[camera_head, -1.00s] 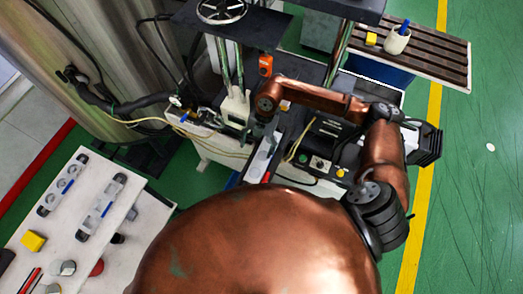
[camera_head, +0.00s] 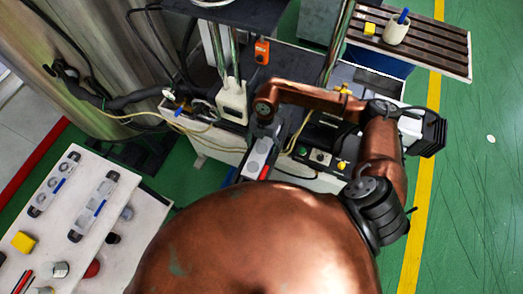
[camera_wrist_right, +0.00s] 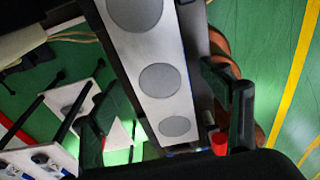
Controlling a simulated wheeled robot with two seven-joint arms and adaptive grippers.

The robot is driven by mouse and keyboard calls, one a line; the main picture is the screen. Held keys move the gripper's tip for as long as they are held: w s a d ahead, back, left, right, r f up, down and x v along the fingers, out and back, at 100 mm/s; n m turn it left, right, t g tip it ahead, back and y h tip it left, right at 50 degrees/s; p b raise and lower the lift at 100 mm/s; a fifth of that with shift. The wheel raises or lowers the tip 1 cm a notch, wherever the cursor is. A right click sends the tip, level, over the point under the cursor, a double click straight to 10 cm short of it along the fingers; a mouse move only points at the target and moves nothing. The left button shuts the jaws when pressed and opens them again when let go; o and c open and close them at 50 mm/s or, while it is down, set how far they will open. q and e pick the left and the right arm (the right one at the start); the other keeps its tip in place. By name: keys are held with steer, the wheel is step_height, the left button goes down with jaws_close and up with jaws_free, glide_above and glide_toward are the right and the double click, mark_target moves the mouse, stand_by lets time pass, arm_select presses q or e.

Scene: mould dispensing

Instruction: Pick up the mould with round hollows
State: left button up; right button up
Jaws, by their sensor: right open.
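In the right wrist view, a long light-grey mould (camera_wrist_right: 175,82) shows several round hollows along its face, running from the top edge down to the middle. My right gripper (camera_wrist_right: 162,98) is open, with one dark finger on each side of the mould. Whether either finger touches it is unclear. In the head view, my right arm reaches over the machine, and a grey bar (camera_head: 257,158) with a red part shows below its wrist. Two other grey moulds lie on the white table at the left, one outer (camera_head: 55,182) and one inner (camera_head: 93,206). My left gripper is out of view.
The white table (camera_head: 100,243) also carries a yellow block (camera_head: 24,242) and small round parts. The machine has a black overhead plate (camera_head: 270,14), metal posts and loose cables. A slatted rack (camera_head: 435,50) stands at the upper right. Green floor at the right is open.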

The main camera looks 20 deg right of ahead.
steer(key=shift+c, duration=0.6)
steer(key=shift+r, duration=0.1)
jaws_close()
